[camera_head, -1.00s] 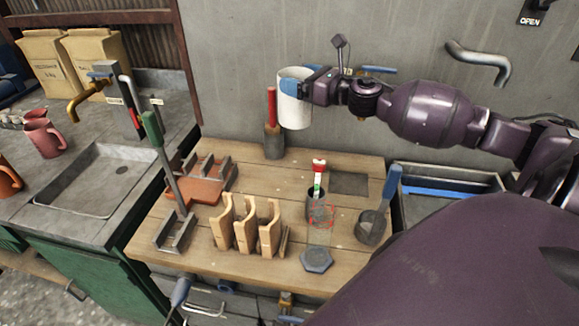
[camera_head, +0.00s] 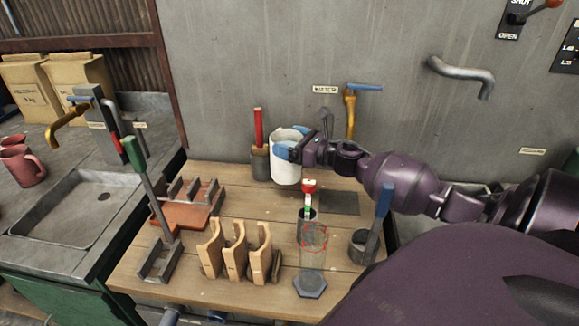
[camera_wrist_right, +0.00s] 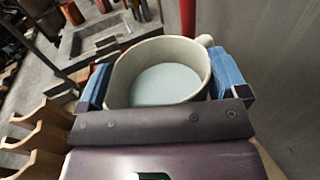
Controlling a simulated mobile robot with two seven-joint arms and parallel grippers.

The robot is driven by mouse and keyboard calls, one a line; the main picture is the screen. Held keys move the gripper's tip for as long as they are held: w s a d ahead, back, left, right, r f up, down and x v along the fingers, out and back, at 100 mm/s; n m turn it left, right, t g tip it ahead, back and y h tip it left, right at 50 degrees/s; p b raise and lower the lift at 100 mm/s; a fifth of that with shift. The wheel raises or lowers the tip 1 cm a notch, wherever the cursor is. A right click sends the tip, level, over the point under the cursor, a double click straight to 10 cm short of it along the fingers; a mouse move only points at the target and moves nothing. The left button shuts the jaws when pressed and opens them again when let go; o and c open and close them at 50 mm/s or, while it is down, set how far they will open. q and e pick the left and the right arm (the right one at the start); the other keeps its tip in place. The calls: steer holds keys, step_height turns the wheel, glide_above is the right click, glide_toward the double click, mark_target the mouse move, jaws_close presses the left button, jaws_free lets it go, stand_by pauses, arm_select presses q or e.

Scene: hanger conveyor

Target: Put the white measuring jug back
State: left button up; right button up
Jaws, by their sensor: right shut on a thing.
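The white measuring jug (camera_head: 286,171) is upright between the blue finger pads of my right gripper (camera_head: 288,150), low at the back of the wooden bench. In the right wrist view the jug (camera_wrist_right: 160,103) is seen from above, with pale liquid inside and its handle at the far right. The right gripper (camera_wrist_right: 165,90) is shut on it, one pad on each side. I cannot tell whether the jug's base touches the bench. A dark flat square (camera_head: 338,202) lies on the bench, right of the jug. My left gripper is not in view.
A dark pot with a red-handled tool (camera_head: 259,160) stands close left of the jug. A brass tap (camera_head: 350,112) is on the wall behind. Wooden racks (camera_head: 236,252), a clear cylinder (camera_head: 312,255) and a blue-handled scoop (camera_head: 365,240) stand in front.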

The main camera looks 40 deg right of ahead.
mark_target(299, 168)
steer(key=shift+f, duration=1.9)
step_height(299, 168, down, 3)
steer(key=shift+f+b, duration=0.1)
steer(key=shift+b, duration=0.3)
steer(key=shift+f, duration=0.35)
steer(key=o, duration=1.7)
steer(key=shift+f, duration=0.1)
